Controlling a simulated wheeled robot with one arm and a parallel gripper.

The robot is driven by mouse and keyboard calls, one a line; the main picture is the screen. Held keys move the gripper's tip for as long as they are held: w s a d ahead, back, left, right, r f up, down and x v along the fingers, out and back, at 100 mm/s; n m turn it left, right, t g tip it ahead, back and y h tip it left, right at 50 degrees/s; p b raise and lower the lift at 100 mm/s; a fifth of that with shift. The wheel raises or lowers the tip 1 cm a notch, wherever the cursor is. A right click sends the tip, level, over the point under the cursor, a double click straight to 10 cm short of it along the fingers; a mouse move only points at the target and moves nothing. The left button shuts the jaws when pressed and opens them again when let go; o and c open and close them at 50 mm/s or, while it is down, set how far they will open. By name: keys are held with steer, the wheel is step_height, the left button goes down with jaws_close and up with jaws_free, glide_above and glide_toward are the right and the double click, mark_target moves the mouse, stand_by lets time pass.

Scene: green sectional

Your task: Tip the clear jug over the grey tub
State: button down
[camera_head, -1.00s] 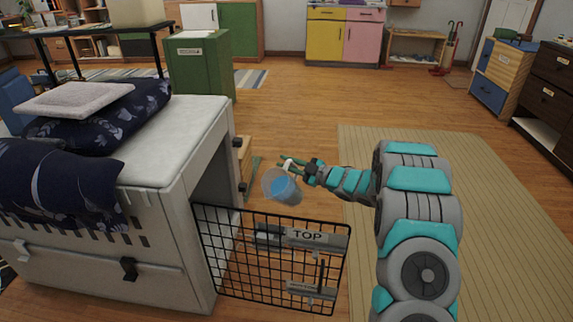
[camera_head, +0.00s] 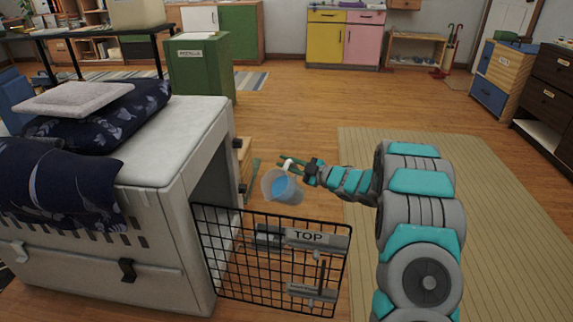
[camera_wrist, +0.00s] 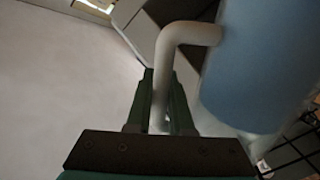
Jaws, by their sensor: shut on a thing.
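The clear jug (camera_head: 285,188) holds blue liquid and hangs in the air above the wire door, its mouth leaning toward the left. My gripper (camera_head: 289,162) is shut on the jug's handle; in the wrist view its green fingers (camera_wrist: 161,105) close around the pale handle (camera_wrist: 187,35). The jug's blue-looking body (camera_wrist: 258,65) fills the right of that view. I cannot make out a grey tub in either view; it may be hidden behind the jug, the door or the carrier.
A large pale pet carrier (camera_head: 180,135) stands at the left with cushions (camera_head: 100,112) on top. Its black wire door (camera_head: 225,255) is swung open below the jug. A green bin (camera_head: 200,68) stands behind.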

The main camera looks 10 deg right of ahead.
steer(key=shift+s+a+r+n+b, duration=0.2)
steer(key=shift+n+b, duration=0.6)
steer(key=shift+b, duration=0.9)
stand_by(1.1)
steer(key=shift+s+a+f+n+b, duration=0.15)
steer(key=shift+n+b, duration=0.25)
steer(key=shift+b, duration=0.55)
steer(key=shift+s+a+r+n+b, duration=0.15)
steer(key=shift+n+b, duration=0.25)
steer(key=shift+b, duration=0.5)
stand_by(1.3)
steer(key=shift+s+a+r+n+b, duration=0.35)
steer(key=shift+n+b, duration=0.25)
steer(key=shift+b, duration=0.65)
stand_by(0.8)
